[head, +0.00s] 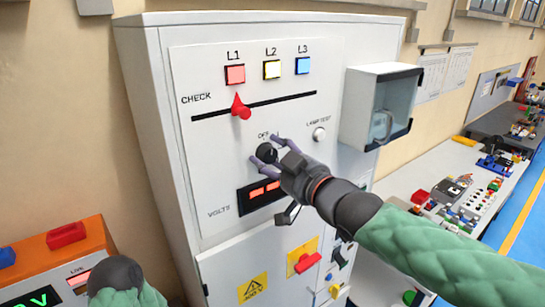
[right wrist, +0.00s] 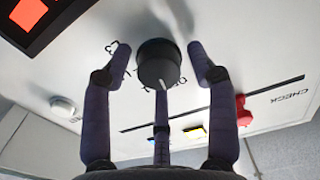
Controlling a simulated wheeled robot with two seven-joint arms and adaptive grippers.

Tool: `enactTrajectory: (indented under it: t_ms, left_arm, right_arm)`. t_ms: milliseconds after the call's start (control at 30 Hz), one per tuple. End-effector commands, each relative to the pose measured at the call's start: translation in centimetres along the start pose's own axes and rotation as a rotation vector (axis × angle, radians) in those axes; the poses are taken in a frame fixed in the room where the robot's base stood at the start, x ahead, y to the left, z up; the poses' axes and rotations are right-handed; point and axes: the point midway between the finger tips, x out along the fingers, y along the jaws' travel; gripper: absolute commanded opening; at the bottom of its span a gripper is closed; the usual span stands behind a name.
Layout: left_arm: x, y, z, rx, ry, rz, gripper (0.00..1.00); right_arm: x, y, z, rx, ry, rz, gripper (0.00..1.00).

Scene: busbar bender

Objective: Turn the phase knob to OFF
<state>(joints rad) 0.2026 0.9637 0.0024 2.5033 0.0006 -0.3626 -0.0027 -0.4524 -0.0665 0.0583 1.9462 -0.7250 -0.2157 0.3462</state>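The round black phase knob (head: 266,150) sits on the white panel (head: 215,130) of the cabinet, under the label OFF. In the right wrist view the knob (right wrist: 158,62) shows a white pointer line directed down in the picture, toward the lamp side of the panel. Some small marks beside it are partly hidden by a finger. My right gripper (head: 268,152) is open, its purple fingers around the knob. In the wrist view gaps show between the two side fingers and the knob; the middle finger ends close under it. My left gripper is not in view.
A red slider (head: 240,108) sits in a slot near CHECK, below lamps L1 (head: 235,75), L2 (head: 271,69) and L3 (head: 303,65). A white lamp test button (head: 319,134) is right of the knob. A red display (head: 262,193) lies below; a clear-fronted box (head: 385,105) juts out right.

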Motion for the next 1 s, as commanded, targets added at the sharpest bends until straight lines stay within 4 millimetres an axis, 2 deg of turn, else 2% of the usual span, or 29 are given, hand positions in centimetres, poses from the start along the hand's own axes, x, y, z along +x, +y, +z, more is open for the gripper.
enactTrajectory:
  t_ms: [33, 133, 300, 533, 800, 833, 900, 1000]
  left_arm:
    - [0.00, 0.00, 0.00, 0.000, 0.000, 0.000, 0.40]
    - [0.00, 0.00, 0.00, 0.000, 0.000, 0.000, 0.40]
    - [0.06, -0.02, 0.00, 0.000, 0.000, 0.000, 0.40]
    - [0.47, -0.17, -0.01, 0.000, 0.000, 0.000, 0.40]
    - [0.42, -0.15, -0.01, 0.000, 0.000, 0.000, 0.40]
    - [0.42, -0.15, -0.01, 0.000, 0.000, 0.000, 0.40]
    - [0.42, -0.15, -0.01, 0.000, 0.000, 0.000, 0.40]
    - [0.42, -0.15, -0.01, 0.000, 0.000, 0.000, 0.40]
  right_arm:
    - [-0.01, 0.01, 0.00, 0.000, 0.000, 0.000, 0.36]
    - [-0.02, 0.01, -0.03, 0.000, 0.001, 0.000, 0.08]
    - [-0.04, 0.02, -0.10, -0.015, 0.003, 0.000, 0.08]
    - [-0.05, -0.02, -0.19, -0.152, 0.006, 0.000, 0.08]
    - [-0.06, 0.00, -0.34, -0.163, 0.007, 0.000, 0.08]
    - [-0.06, 0.00, -0.36, -0.163, 0.007, 0.000, 0.43]
    - [-0.07, 0.00, -0.35, -0.163, 0.007, 0.000, 0.63]
    - [-0.05, -0.01, -0.24, -0.162, 0.005, 0.000, 0.64]
